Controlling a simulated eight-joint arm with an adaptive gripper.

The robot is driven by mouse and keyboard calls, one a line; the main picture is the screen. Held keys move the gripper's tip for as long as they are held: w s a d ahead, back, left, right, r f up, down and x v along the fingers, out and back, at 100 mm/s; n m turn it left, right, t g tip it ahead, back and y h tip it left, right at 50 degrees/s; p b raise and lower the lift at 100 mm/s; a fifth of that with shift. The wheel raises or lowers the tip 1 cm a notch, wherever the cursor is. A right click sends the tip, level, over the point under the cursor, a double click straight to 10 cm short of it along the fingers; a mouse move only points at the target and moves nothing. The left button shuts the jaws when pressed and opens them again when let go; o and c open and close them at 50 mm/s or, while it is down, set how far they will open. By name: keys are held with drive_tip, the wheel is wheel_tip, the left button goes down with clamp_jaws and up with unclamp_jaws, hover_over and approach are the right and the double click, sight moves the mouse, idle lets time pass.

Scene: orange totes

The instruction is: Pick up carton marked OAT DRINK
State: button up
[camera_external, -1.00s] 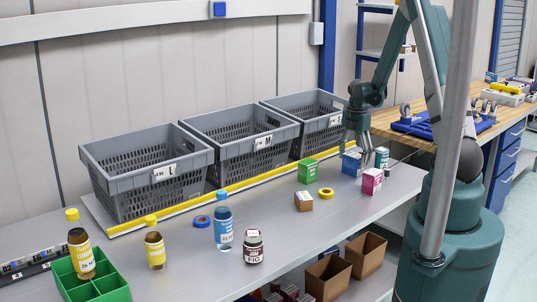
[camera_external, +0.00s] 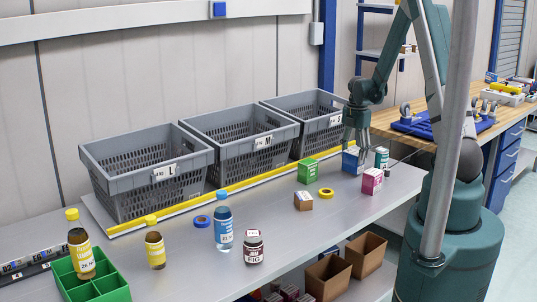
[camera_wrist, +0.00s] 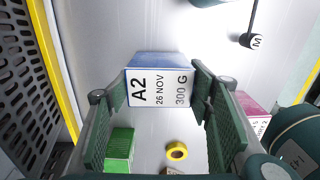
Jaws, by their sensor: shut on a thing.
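A blue carton (camera_external: 350,164) stands at the far end of the grey table, partly hidden by my fingers. In the wrist view the carton (camera_wrist: 160,88) shows a white face reading A2, 26 NOV, 300 G, with a blue side above it. I cannot read OAT DRINK on any carton. My gripper (camera_external: 356,149) points down over the blue carton and is shut on it. The wrist view shows one finger of my gripper (camera_wrist: 160,100) on each side of it. I cannot tell whether the carton is clear of the table.
A green carton (camera_external: 307,171), a pink carton (camera_external: 372,182) and a teal-labelled item (camera_external: 381,157) stand close by. A yellow tape ring (camera_external: 326,194) and a small brown box (camera_external: 303,202) lie nearer. Grey bins (camera_external: 237,130) line the back behind a yellow strip.

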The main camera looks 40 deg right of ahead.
drive_tip(key=shift+r, duration=4.4)
drive_tip(key=shift+a, duration=0.1)
